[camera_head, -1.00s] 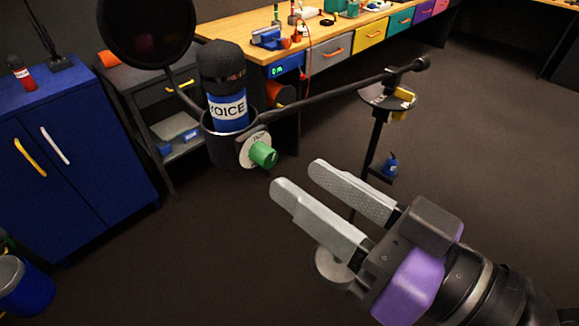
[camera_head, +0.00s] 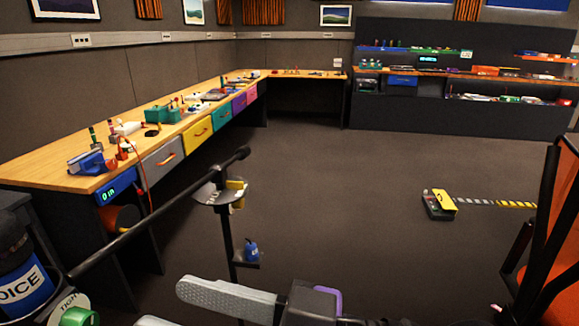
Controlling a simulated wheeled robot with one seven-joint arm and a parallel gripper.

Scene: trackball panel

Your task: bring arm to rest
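My gripper (camera_head: 162,305) shows at the bottom edge of the head view, pointing left. One grey finger is in full view and only the tip of the other shows, with a gap between them. It is open, and nothing shows between the fingers. The lower finger and most of the arm are cut off by the frame. The microphone (camera_head: 22,290), with a blue label, and its green knob (camera_head: 80,317) stand at the lower left, apart from the fingers.
A black boom stand (camera_head: 226,228) with a small round tray rises just beyond my gripper. A long workbench (camera_head: 52,170) with coloured drawers runs along the left wall. An orange chair (camera_head: 555,240) stands at the right. The middle floor is open, with a yellow-and-black device (camera_head: 440,204).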

